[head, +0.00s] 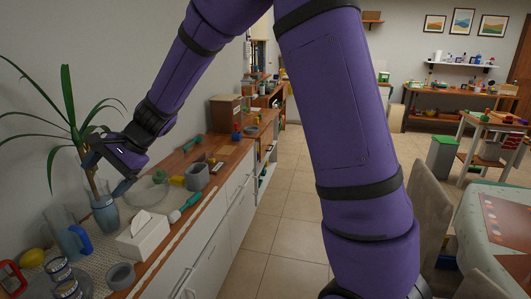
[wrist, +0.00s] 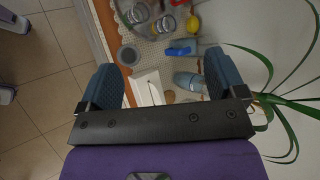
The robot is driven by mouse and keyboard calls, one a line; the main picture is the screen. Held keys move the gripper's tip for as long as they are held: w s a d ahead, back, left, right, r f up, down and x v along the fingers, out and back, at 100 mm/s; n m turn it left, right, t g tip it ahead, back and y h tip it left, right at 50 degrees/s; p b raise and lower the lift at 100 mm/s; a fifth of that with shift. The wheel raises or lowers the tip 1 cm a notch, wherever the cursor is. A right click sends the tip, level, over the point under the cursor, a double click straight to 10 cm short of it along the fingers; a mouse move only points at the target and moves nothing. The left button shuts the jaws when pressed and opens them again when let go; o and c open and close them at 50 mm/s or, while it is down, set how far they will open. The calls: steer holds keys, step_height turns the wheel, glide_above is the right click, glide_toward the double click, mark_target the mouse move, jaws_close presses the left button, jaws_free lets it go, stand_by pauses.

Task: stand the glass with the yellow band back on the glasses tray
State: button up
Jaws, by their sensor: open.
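Several small glasses or jars stand on a grey round tray (head: 86,281) at the near left end of the counter. Two of them (head: 57,268) (head: 67,289) show dark and pale bands in the head view. They show at the top of the wrist view as well (wrist: 165,24). My gripper (head: 105,177) hangs over the counter beside the plant, above the blue-grey vase. In the wrist view its two fingers (wrist: 165,82) are wide apart with nothing gripped between them.
A white tissue box (head: 144,237) and a grey bowl (head: 121,275) stand near the counter's front edge. A grey mug (head: 197,177) stands farther along.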

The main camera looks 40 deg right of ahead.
steer(key=s+d+r+n+h, duration=0.25)
steer(key=s+d+r, duration=0.2)
steer(key=s, duration=0.35)
steer(key=s+d+r+n+h, duration=0.2)
steer(key=s+d+r+n, duration=0.15)
steer(key=s+d, duration=0.3)
steer(key=s+d+r+n+t+h, duration=0.1)
steer(key=s+d+h, duration=0.1)
steer(key=s+d, duration=0.4)
steer(key=s+d+r+n+t+h, duration=0.1)
steer(key=s+d+n+h, duration=0.1)
steer(key=s+d, duration=0.4)
steer(key=shift+s+d+t+h, duration=0.3)
steer(key=shift+s+t+h, duration=0.15)
steer(key=shift+s, duration=2.4)
